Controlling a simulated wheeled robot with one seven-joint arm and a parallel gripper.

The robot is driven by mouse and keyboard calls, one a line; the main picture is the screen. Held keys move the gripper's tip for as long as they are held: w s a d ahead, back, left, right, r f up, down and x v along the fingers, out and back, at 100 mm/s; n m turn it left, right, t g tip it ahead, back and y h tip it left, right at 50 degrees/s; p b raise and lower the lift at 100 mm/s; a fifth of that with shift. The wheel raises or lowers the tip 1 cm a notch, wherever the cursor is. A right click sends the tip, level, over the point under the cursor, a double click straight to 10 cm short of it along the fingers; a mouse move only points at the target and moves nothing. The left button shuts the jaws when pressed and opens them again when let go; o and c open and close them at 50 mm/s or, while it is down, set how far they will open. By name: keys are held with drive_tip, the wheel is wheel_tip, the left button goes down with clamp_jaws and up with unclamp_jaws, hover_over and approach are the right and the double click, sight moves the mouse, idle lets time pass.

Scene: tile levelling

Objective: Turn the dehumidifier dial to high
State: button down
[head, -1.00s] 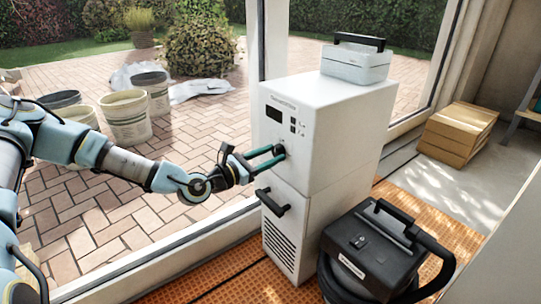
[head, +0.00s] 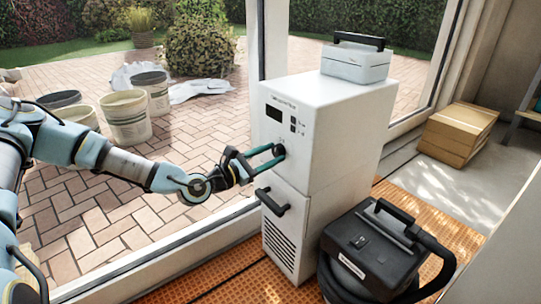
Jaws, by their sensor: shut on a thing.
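The dehumidifier (head: 345,125) is a tall white cabinet with a dark display and small buttons on its front, and a black handle lower down. Its dial (head: 279,150) is a small dark knob on the upper front panel, below the display. My gripper (head: 276,156) reaches in from the left, its two green fingers shut on the dial. The fingers hide most of the dial, so its pointer and setting marks cannot be read.
A white case (head: 356,63) with a black handle sits on top of the dehumidifier. A black vacuum (head: 370,255) with a hose stands close on its right. Cardboard boxes (head: 457,135) lie at the back right. A window frame (head: 272,40) rises behind the cabinet. Buckets (head: 127,117) stand outside.

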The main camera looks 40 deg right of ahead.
drive_tip(key=m, duration=0.5)
drive_tip(key=shift+f+m+b, duration=0.1)
drive_tip(key=shift+m+b, duration=0.2)
drive_tip(key=shift+m, duration=0.1)
drive_tip(key=m, duration=0.4)
drive_tip(key=shift+m+g, duration=0.3)
drive_tip(key=m, duration=0.4)
drive_tip(key=shift+m+b, duration=0.3)
drive_tip(key=shift+m, duration=0.1)
drive_tip(key=m, duration=0.4)
drive_tip(key=shift+m+g, duration=0.3)
drive_tip(key=shift+m, duration=0.1)
drive_tip(key=m, duration=0.3)
drive_tip(key=shift+w+m, duration=0.1)
drive_tip(key=shift+m, duration=0.3)
drive_tip(key=m+b, duration=0.1)
drive_tip(key=m, duration=0.2)
drive_tip(key=shift+m+g, duration=0.4)
drive_tip(key=m, duration=0.3)
drive_tip(key=shift+m+b, duration=0.3)
drive_tip(key=shift+b, duration=0.1)
drive_tip(key=shift+m+b, duration=0.6)
drive_tip(key=shift+m, duration=1.2)
